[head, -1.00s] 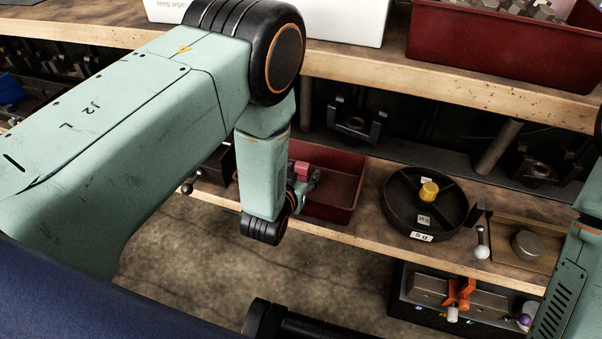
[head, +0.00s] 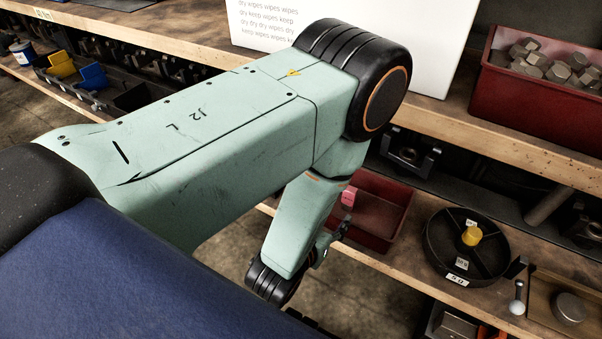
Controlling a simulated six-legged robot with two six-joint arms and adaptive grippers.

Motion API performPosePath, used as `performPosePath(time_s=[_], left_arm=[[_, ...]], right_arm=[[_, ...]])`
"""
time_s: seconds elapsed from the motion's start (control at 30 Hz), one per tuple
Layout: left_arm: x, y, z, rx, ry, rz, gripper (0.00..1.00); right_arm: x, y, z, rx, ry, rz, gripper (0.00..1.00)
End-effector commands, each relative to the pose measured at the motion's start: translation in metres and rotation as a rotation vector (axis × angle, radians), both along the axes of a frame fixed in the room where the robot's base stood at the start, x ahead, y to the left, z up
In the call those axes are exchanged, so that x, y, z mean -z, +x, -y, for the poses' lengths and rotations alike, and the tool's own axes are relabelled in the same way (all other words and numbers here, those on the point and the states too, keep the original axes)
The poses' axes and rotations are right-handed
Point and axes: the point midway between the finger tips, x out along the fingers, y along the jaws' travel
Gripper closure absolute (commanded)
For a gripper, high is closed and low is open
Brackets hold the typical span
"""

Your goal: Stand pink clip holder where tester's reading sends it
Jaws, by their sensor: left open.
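A small pink piece (head: 348,196), likely the pink clip holder, shows at the left end of the dark red bin (head: 395,217) on the lower shelf; my left arm's wrist partly covers the view there. My left gripper (head: 338,232) is open, mostly hidden behind its own wrist, just in front of the bin and below the pink piece. I cannot tell whether it touches the piece. The tester is not clearly identifiable; a dark box with a metal block (head: 455,327) and orange parts is cut off at the bottom. My right gripper is out of view.
A round black divided tray (head: 432,250) with a yellow knob (head: 472,236) and labels stands right of the bin. A ball-ended lever (head: 517,300) and a tray with a metal puck (head: 568,308) are farther right. A white wipes box (head: 420,50) and a red bin of nuts (head: 540,115) stand above.

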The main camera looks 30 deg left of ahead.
Motion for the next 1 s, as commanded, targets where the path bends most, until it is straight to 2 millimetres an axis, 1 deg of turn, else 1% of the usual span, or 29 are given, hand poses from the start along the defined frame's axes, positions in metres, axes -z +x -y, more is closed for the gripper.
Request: performPosePath(time_s=[0.17, 0.27, 0.37, 0.4, 0.47, 0.5, 0.57, 0.6, 0.7, 0.8, 0.83, 0.9, 1.0], left_arm=[[0.003, -0.002, -0.002, -0.004, 0.002, -0.016, 0.47], [0.019, -0.018, -0.015, -0.023, 0.014, -0.118, 0.47], [0.047, -0.056, -0.036, -0.056, 0.032, -0.329, 0.47], [0.059, -0.077, -0.044, -0.066, 0.034, -0.43, 0.47], [0.073, -0.112, -0.054, -0.078, 0.036, -0.584, 0.47], [0.079, -0.136, -0.059, -0.082, 0.033, -0.682, 0.47], [0.085, -0.171, -0.063, -0.082, 0.027, -0.819, 0.47], [0.087, -0.192, -0.064, -0.079, 0.019, -0.899, 0.47], [0.087, -0.235, -0.063, -0.068, 0.002, -1.056, 0.47], [0.084, -0.26, -0.062, -0.056, -0.01, -1.146, 0.47], [0.083, -0.264, -0.062, -0.054, -0.012, -1.162, 0.47], [0.083, -0.268, -0.061, -0.051, -0.014, -1.179, 0.47], [0.083, -0.269, -0.061, -0.05, -0.014, -1.181, 0.47]], right_arm=[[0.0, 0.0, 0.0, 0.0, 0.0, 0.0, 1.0], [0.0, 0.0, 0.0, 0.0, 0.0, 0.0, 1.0], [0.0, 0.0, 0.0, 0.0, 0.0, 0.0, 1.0], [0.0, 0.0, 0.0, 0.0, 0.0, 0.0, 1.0], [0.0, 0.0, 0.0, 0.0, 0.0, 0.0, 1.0], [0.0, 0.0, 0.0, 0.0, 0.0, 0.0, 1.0], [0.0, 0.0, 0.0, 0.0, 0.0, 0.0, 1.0], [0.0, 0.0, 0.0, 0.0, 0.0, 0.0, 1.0], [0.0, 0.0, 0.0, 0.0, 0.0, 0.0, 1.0], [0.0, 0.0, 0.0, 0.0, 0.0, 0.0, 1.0], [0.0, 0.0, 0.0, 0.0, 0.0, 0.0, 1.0], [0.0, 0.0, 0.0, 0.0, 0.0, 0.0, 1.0], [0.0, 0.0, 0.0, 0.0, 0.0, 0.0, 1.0]])
